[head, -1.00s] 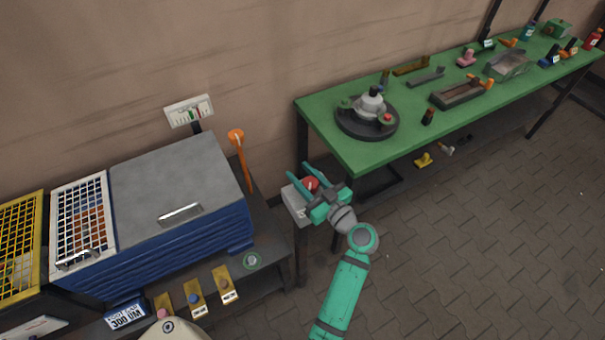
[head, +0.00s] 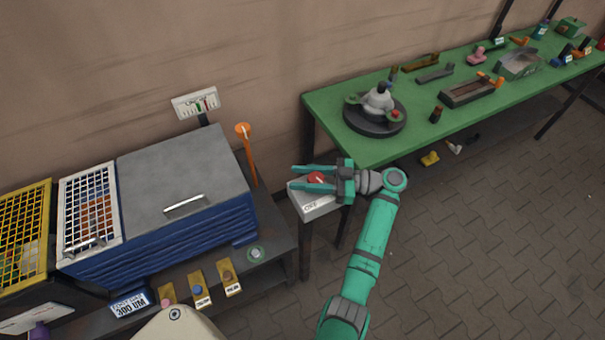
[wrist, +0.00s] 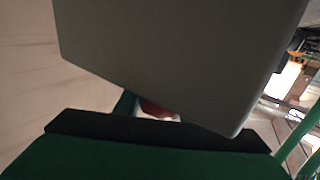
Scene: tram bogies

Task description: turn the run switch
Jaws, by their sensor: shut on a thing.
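The run switch is a red knob (head: 318,179) on top of a light grey box (head: 318,209) with a white label on its front. The box stands between the blue cabinet and the green table. My gripper (head: 313,180) comes from the right, its two teal fingers on either side of the red knob and shut on it. In the wrist view a large grey face (wrist: 180,50) fills the upper middle, and a small part of the red knob (wrist: 155,108) shows below it. Most of the knob is hidden there.
A blue cabinet (head: 160,235) with a grey lid stands left, with an orange lever (head: 248,152) beside it. The green table (head: 370,152) at right carries a round dark fixture (head: 375,118) and several parts. Paved floor (head: 480,230) is open at lower right.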

